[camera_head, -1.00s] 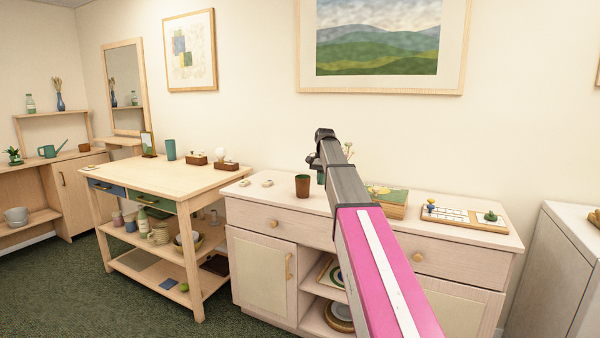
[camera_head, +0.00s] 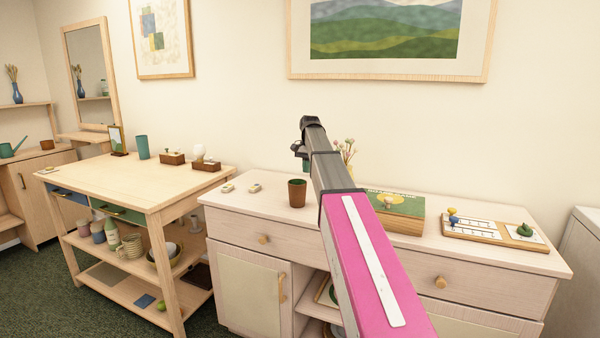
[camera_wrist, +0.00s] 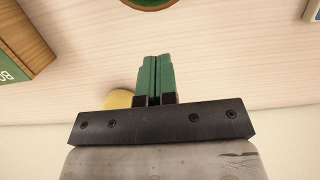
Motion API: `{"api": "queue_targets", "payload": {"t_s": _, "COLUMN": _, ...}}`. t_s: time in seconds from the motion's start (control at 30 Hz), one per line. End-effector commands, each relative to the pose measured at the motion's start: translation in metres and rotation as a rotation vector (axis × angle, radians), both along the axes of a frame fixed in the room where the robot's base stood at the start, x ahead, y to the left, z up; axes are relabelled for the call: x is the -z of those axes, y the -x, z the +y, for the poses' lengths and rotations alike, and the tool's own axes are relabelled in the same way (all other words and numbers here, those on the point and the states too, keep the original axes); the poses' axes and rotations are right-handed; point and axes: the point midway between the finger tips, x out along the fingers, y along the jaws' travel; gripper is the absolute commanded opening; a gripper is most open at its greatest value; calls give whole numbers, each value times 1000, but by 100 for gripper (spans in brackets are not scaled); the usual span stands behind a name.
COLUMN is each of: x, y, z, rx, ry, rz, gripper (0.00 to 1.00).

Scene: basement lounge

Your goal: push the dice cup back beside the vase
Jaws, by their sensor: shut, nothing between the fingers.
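The dice cup (camera_head: 297,193) is a brown cup with a dark green inside, upright on the pale cabinet top. The wrist view shows part of its rim at the top edge (camera_wrist: 150,5). The vase stands near the wall behind my arm; its flowers (camera_head: 345,148) show, and its body is mostly hidden. A yellow rounded thing (camera_wrist: 118,98), possibly the vase, is partly covered by my gripper in the wrist view. My gripper (camera_wrist: 155,62) has green fingers, shut and empty, pointing down over the cabinet top. In the head view its fingers (camera_head: 306,165) appear behind the cup, apart from it.
A green game box (camera_head: 395,210) stands right of the vase, also at the left of the wrist view (camera_wrist: 22,40). A board with small pieces (camera_head: 490,228) lies farther right. Two small pale items (camera_head: 240,188) lie left of the cup. The wall is close behind.

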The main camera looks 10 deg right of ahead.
Motion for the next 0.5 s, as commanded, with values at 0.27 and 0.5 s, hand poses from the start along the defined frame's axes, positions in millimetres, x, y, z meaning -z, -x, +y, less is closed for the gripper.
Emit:
{"api": "queue_targets", "payload": {"t_s": 0.27, "x": 1, "y": 30, "z": 18, "rx": -2, "ry": 0, "rz": 0, "gripper": 0}}
{"api": "queue_targets", "payload": {"t_s": 0.5, "x": 1, "y": 68, "z": 42, "rx": -2, "ry": 0, "rz": 0, "gripper": 0}}
